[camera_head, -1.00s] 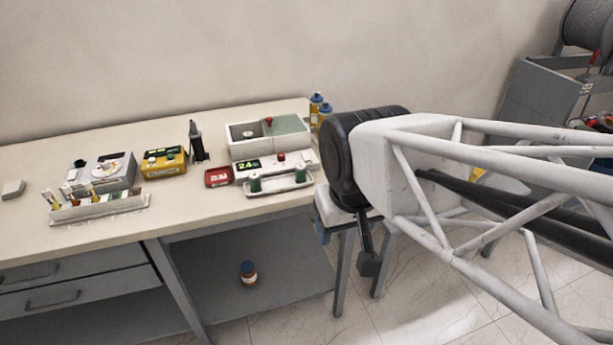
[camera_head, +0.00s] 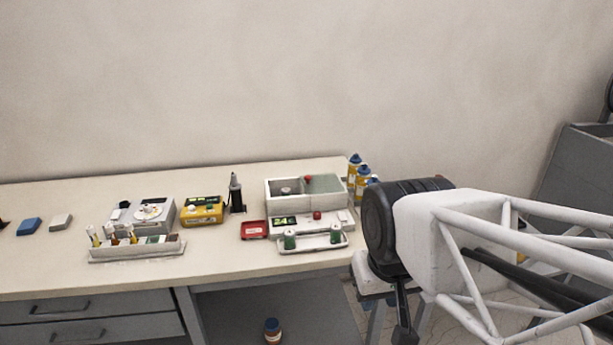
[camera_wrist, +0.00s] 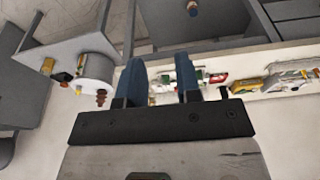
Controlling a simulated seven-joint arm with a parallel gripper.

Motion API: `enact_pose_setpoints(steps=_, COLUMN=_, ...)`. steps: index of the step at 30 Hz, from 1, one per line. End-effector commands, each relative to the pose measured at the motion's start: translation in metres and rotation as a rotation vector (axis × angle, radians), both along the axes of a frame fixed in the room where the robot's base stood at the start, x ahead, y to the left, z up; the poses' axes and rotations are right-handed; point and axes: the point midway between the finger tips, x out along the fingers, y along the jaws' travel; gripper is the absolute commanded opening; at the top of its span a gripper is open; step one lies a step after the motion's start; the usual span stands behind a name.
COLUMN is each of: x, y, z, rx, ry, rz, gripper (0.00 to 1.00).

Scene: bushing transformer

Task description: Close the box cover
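A white box (camera_head: 284,196) stands at the back right of the workbench, behind a unit with a green display. Its left part looks open, with a small round item inside. A pale grey-green panel (camera_head: 324,191) covers or lines its right part, and a red knob (camera_head: 308,178) sits near the middle. I cannot tell for sure which part is the cover. My gripper (camera_wrist: 160,72) shows two blue fingers apart in the wrist view, with nothing between them. In the head view my arm is right of the bench's right end, apart from the box.
A tray with green items (camera_head: 312,240), a red dish (camera_head: 254,230), a yellow meter (camera_head: 203,211) and a tube rack (camera_head: 137,248) share the bench (camera_head: 50,270). The wall is close behind.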

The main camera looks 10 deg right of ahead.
Motion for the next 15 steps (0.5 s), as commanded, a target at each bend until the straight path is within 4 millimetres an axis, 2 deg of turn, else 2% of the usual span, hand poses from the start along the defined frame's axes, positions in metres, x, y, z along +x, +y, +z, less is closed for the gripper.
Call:
enact_pose_setpoints(steps=1, x=0.003, y=0.0, z=0.002, rx=0.004, ry=0.003, rz=-0.009, gripper=0.24)
enact_pose_setpoints(steps=6, x=0.022, y=0.0, z=0.01, rx=0.038, ry=0.018, rz=-0.066, gripper=0.0)
enact_pose_setpoints(steps=11, x=0.052, y=0.0, z=0.023, rx=0.086, ry=0.042, rz=-0.157, gripper=0.0)
enact_pose_setpoints(steps=15, x=0.083, y=-0.001, z=0.034, rx=0.137, ry=0.069, rz=-0.25, gripper=0.0)
